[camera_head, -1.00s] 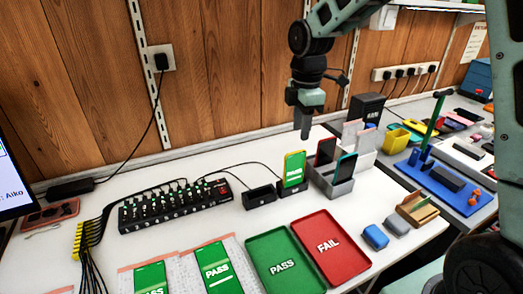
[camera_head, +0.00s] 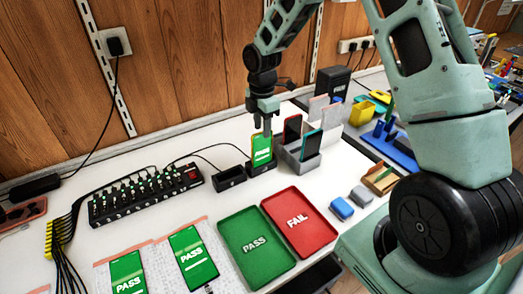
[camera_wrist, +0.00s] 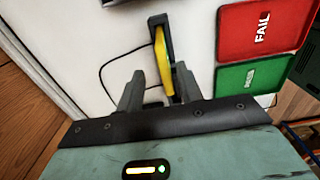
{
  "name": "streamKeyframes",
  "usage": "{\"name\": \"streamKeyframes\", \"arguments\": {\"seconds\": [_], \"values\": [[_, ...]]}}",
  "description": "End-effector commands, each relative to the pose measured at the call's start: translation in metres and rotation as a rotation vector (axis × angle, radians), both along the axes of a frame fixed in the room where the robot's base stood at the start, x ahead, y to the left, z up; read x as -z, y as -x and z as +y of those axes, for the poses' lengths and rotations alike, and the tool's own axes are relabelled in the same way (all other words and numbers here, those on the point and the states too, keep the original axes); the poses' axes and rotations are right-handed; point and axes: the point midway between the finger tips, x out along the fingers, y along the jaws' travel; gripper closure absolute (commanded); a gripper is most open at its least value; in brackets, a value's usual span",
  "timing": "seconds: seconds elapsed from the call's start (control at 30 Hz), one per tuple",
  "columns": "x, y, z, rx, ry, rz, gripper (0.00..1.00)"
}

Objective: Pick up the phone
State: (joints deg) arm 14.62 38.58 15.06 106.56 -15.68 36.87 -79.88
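A phone (camera_head: 262,151) with a lit green PASS screen and a yellow edge stands upright in a black charging dock (camera_head: 262,168). Its yellow edge also shows in the wrist view (camera_wrist: 162,62). My gripper (camera_head: 265,128) points down just above the phone, at its top edge. In the wrist view my gripper (camera_wrist: 158,92) has its two fingers apart, with the phone ahead of the gap and nearer the right finger. I cannot tell whether a finger touches it. Two more phones with green PASS screens lie on paper sheets, the nearer to the docks (camera_head: 193,257) and another (camera_head: 128,276).
An empty black dock (camera_head: 228,178) stands left of the phone. A grey rack (camera_head: 300,164) with dark phones stands close on the right. A green PASS tray (camera_head: 232,222) and a red FAIL tray (camera_head: 322,236) lie in front, empty. A cabled black hub (camera_head: 145,195) is at left.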

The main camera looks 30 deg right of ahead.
Motion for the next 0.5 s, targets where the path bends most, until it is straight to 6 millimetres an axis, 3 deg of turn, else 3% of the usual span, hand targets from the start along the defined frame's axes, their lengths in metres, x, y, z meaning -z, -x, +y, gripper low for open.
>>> {"name": "streamKeyframes", "arguments": {"seconds": [0.17, 0.5], "values": [[0.011, 0.002, 0.002, -0.002, 0.0, 0.003, 0.64], [0.054, 0.006, 0.005, 0.0, -0.001, 0.001, 0.64]]}}
